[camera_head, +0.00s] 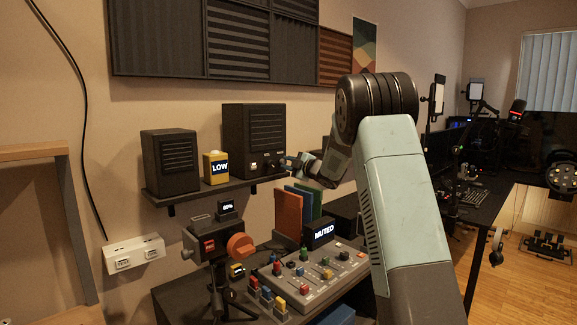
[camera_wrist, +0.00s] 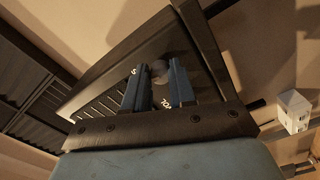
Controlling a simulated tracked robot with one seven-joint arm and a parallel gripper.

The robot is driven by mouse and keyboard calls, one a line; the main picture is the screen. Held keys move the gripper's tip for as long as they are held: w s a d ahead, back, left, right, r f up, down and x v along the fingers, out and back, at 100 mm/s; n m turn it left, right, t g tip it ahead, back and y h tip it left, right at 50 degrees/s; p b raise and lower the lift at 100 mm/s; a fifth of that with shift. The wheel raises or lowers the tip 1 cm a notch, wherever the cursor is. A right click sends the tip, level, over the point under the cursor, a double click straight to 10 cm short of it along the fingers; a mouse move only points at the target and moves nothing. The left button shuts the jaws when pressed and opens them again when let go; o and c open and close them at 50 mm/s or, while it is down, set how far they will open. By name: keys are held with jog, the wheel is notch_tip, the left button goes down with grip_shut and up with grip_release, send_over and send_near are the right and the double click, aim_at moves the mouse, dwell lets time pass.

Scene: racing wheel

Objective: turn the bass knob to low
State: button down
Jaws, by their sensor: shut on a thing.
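The large black speaker (camera_head: 246,138) stands on the wall shelf, with small controls low on its front. It fills much of the wrist view (camera_wrist: 120,75). The round grey bass knob (camera_wrist: 159,70) is on its front face, between my two blue fingertips. My gripper (camera_head: 284,163) reaches the speaker's lower right front and is shut on the knob; the fingers also show in the wrist view (camera_wrist: 158,80). Parts of white lettering show beside the fingers. A yellow box (camera_head: 216,167) on the shelf has a display reading LOW. In the head view the gripper partly hides the knob area.
A smaller black speaker (camera_head: 170,161) stands at the shelf's left end. Below are a mixer (camera_head: 310,278) with several coloured knobs, a MUTED display (camera_head: 322,232), upright coloured books (camera_head: 289,215) and a camera on a tripod (camera_head: 215,243).

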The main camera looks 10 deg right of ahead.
jog(key=shift+f+n, duration=0.2)
jog(key=shift+n, duration=1)
jog(key=shift+s+f, duration=0.1)
jog(key=c, duration=1.3)
grip_release()
jog(key=o, duration=0.4)
jog(key=shift+r, duration=0.2)
jog(key=v, duration=1.3)
jog(key=shift+s+d, duration=0.2)
jog(key=shift+s, duration=0.1)
